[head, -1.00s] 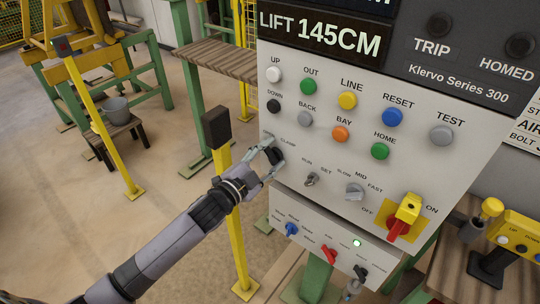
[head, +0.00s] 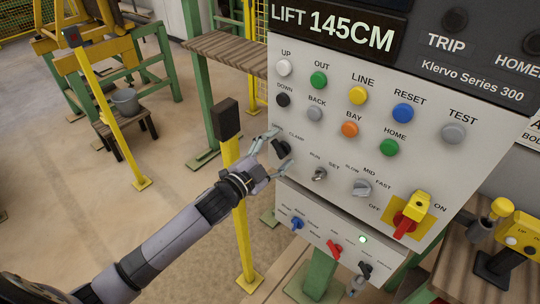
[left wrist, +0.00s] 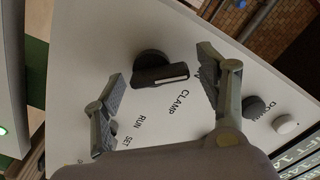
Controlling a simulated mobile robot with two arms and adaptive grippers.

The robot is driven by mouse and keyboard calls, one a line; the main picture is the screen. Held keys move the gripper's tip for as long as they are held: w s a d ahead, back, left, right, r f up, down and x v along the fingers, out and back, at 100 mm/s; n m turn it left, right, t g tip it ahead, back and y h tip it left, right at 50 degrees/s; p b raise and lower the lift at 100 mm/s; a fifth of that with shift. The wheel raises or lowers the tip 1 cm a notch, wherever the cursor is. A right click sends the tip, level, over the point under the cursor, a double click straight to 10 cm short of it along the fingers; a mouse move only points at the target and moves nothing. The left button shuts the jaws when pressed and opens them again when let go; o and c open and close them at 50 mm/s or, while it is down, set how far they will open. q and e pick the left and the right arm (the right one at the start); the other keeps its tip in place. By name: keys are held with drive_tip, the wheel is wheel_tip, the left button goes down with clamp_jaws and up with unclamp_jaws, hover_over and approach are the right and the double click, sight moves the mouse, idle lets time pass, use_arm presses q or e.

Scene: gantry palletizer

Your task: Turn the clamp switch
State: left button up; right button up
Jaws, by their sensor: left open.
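The clamp switch (head: 281,149) is a black rotary knob at the left edge of the white control panel (head: 330,150), beside its CLAMP label. In the left wrist view the clamp switch (left wrist: 160,72) shows a pale line along its bar handle. My left gripper (head: 277,151) is open at the knob. In the left wrist view its two fingers (left wrist: 162,82) stand apart on either side of the knob, with visible gaps and no contact that I can make out. My right gripper is not in view.
The RUN/SET switch (head: 320,174) and speed selector (head: 361,187) are to the right below the knob. A red and yellow main switch (head: 408,220) is farther right. A yellow post with a dark top (head: 227,118) stands close left of my gripper.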

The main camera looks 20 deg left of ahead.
use_arm(q)
drive_tip(key=v, duration=1.2)
drive_tip(key=shift+w, duration=0.1)
